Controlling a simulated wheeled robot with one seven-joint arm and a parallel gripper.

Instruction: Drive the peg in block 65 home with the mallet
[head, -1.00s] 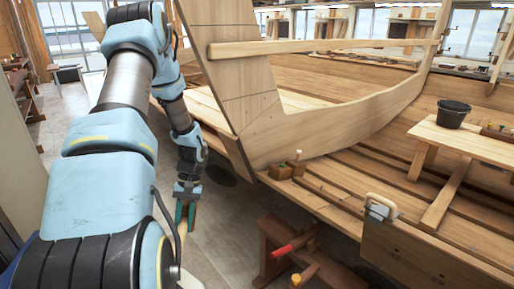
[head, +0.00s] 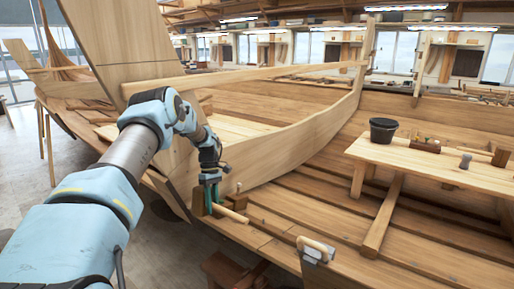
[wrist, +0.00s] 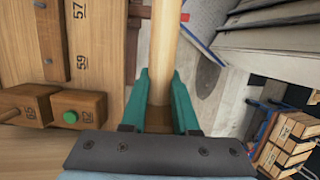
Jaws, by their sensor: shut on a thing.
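My gripper (head: 211,195) is shut on the pale wooden handle (wrist: 165,45) of the mallet, which also shows in the head view (head: 232,214). The brown piece beside the fingers (head: 197,202) looks like the mallet's head, but I cannot be sure. In the wrist view, block 65 (wrist: 28,98) is a brown wooden block left of the fingers. In the head view, the peg's pale top (head: 239,187) stands just right of my gripper. The mallet is apart from the peg.
Block 62 (wrist: 78,103), with a green round end on it, sits beside block 65. Planking marked 57 and 59 (wrist: 88,40) lies above them. A bench (head: 425,163) with a black bucket (head: 383,130) stands at right. A wooden-handled tool (head: 314,248) lies on the near plank.

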